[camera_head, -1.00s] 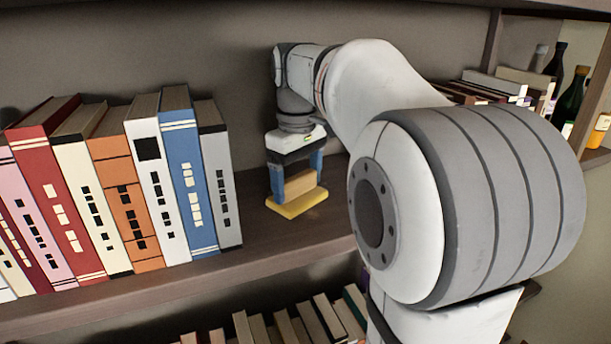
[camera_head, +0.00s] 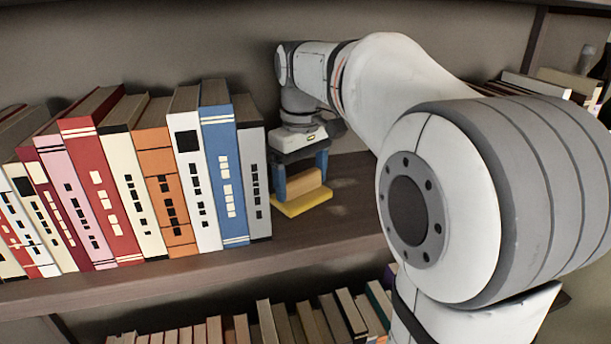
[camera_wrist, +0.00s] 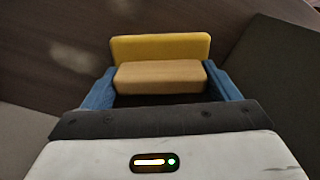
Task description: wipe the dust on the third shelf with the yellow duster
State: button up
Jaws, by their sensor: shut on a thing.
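The yellow duster (camera_head: 303,205) has a flat yellow pad under a tan block-shaped handle (camera_head: 304,182). My gripper (camera_head: 301,182) points down and is shut on the handle between its two blue fingers. The pad is at the shelf surface (camera_head: 345,222), just right of the grey book; I cannot tell whether it presses on the board. The wrist view also shows the duster (camera_wrist: 160,47) held between the fingers. A pale, greyish dust patch (camera_wrist: 72,60) lies on the board left of the pad in the wrist view. In the head view, a faint light mark shows right of the duster.
A row of upright books ends with a grey book (camera_head: 255,180) close to the duster's left side. A lower shelf holds more books (camera_head: 310,320). Stacked books (camera_head: 550,85) stand behind my arm at the right. My arm hides much of the shelf's right part.

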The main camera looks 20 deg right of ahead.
aim_at(316, 167)
jog(key=shift+w+p, duration=0.6)
jog(key=shift+w, duration=0.6)
jog(key=shift+s+d+f+p, duration=0.1)
jog(key=shift+d+p, duration=0.2)
jog(key=shift+d, duration=1.5)
jog(key=shift+d+r+p, duration=0.15)
jog(key=shift+d+p, duration=0.4)
jog(key=shift+d, duration=1.1)
jog(key=shift+d+r+p, duration=0.1)
jog(key=shift+d+p, duration=0.45)
jog(key=shift+d, duration=1.1)
jog(key=shift+d+f+p, duration=0.2)
jog(key=shift+d+p, duration=0.85)
jog(key=shift+d, duration=2.35)
